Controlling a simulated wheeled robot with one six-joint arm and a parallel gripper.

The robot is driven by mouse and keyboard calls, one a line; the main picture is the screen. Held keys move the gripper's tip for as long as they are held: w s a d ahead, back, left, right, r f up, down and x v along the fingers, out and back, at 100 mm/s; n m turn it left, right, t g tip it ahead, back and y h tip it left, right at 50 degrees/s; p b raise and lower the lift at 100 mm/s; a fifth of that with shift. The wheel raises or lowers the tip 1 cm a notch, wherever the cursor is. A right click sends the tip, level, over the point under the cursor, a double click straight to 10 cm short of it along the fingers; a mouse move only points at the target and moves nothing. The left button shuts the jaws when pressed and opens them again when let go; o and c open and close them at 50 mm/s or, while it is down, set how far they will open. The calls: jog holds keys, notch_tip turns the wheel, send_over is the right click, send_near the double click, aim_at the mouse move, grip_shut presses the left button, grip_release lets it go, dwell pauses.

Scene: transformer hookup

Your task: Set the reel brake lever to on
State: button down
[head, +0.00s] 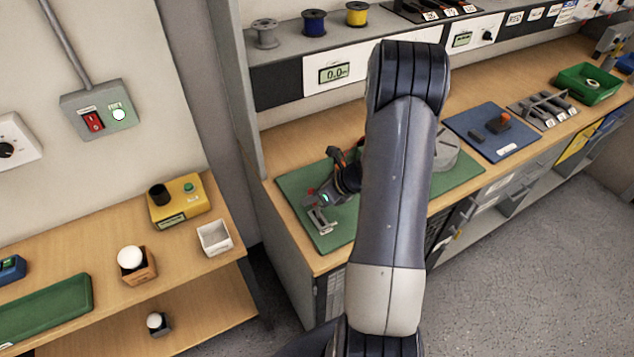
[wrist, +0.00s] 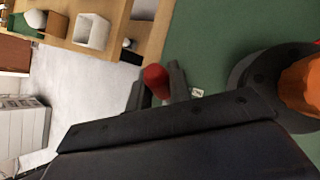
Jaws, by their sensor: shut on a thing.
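My gripper (wrist: 157,88) is shut on a small red knob (wrist: 155,76), which shows between its two dark fingers in the wrist view. The knob appears to be the end of the reel brake lever; the lever's shaft is hidden by the fingers and gripper body. A dark round flange with an orange core (wrist: 303,86), likely the reel, stands at the right of the wrist view. In the head view my gripper (head: 318,213) is low over the green mat (head: 298,184). There the knob is hidden and the lever's setting cannot be told.
A blue mat (head: 478,146) and a green tray (head: 572,92) are farther right on the bench. Spools (head: 314,22) stand on the shelf above. A side table at left holds a yellow box (head: 180,207) and a white container (head: 214,240).

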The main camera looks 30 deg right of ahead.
dwell(0.3)
jog(key=c, duration=1.3)
grip_release()
jog(key=shift+w+f, duration=0.1)
jog(key=v, duration=1)
jog(key=shift+d+r+b, duration=0.25)
jog(key=shift+r+b, duration=0.1)
jog(key=shift+b, duration=0.05)
